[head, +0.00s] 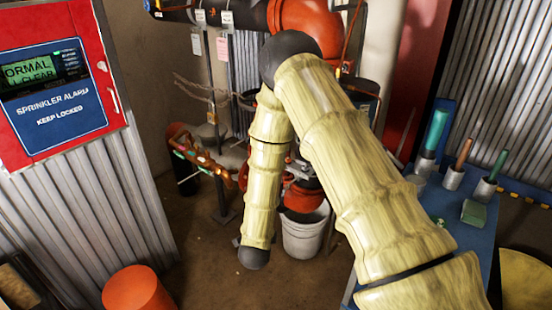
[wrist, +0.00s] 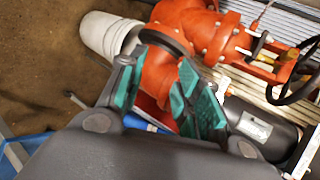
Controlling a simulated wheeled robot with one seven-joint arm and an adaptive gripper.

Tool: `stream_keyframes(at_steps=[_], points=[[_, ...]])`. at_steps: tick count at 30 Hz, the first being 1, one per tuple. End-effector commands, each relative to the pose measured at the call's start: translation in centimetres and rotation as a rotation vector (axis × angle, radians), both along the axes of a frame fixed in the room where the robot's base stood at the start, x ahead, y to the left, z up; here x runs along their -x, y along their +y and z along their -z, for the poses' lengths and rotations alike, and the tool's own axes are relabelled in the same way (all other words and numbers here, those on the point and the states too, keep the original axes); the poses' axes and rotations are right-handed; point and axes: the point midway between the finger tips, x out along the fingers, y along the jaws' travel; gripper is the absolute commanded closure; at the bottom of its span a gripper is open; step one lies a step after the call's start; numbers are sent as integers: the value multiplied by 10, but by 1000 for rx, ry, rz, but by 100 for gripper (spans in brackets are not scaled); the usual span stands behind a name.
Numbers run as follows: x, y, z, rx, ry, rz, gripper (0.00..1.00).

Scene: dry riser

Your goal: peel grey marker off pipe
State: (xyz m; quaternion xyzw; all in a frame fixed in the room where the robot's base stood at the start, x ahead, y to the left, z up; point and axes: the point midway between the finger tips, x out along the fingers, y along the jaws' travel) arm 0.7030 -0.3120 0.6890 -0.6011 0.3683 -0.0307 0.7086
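My gripper (wrist: 159,68) is open in the wrist view, its two teal-padded fingers apart with no held object visible between them. A red-orange pipe (wrist: 155,75) with a dark ring (wrist: 166,42) lies beyond and between the fingers. I cannot tell whether a finger touches it. I cannot clearly make out a grey marker on this pipe. A pale label (wrist: 250,124) shows on a dark cylinder to the right of the fingers. In the head view, pale tags (head: 200,16) hang at the dark upper pipe (head: 235,14). My sleeved arm hides part of the piping there, and my gripper is not visible.
A white bucket (head: 303,234) stands on the floor below the piping, left of the fingers in the wrist view (wrist: 108,34). A black handwheel (wrist: 300,75) is at right. A blue table (head: 455,225) holds several cups with rods.

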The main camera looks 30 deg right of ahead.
Motion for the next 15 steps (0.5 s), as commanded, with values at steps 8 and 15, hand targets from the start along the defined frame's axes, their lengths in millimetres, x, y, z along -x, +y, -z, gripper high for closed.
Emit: stream_keyframes(at_steps=[8, 15], points=[[-70, -45, -91, -294, -602, 440, 66], [-93, -78, -170, -532, -1122, 715, 66]])
